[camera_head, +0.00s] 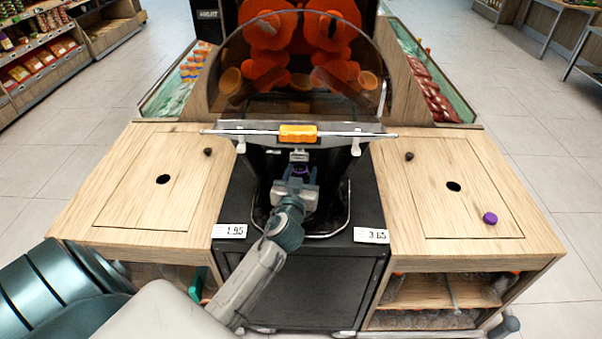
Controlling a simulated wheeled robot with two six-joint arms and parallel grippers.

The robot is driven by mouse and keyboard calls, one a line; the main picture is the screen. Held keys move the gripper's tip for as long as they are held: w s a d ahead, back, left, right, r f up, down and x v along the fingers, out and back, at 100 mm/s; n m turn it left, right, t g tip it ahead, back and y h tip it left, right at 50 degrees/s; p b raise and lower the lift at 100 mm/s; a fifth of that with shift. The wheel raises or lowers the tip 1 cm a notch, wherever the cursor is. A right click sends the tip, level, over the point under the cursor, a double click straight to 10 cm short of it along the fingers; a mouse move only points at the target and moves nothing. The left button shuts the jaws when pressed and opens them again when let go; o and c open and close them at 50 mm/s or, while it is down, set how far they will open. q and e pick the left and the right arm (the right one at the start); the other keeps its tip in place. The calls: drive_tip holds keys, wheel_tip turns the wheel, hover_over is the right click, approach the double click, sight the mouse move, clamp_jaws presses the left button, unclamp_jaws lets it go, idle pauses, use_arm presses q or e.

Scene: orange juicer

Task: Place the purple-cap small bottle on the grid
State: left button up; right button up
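My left gripper (300,182) reaches in from the lower left to the dark bay at the front of the juicer. A purple cap (300,170) shows between its fingers, below the tap. The bottle under that cap is hidden by the gripper, and I cannot tell whether the fingers press on it. The grid is mostly hidden behind my gripper and arm; only a curved metal rim (330,233) shows around that spot. My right gripper is not in view.
The juicer has a clear curved cover and an orange-handled bar (298,132) above the bay. Wooden counters stand left (125,212) and right (425,215), each with a dark hole. Another purple cap (490,218) is on the right counter. Price tags sit at the front.

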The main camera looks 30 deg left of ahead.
use_arm(q)
drive_tip(key=shift+f, duration=0.1)
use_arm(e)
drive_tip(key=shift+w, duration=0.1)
use_arm(q)
drive_tip(key=o, duration=0.9)
drive_tip(key=shift+o, duration=0.2)
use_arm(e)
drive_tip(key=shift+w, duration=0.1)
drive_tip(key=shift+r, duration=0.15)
use_arm(q)
drive_tip(key=b+v, duration=0.2)
drive_tip(key=v, duration=1)
drive_tip(key=shift+b, duration=0.35)
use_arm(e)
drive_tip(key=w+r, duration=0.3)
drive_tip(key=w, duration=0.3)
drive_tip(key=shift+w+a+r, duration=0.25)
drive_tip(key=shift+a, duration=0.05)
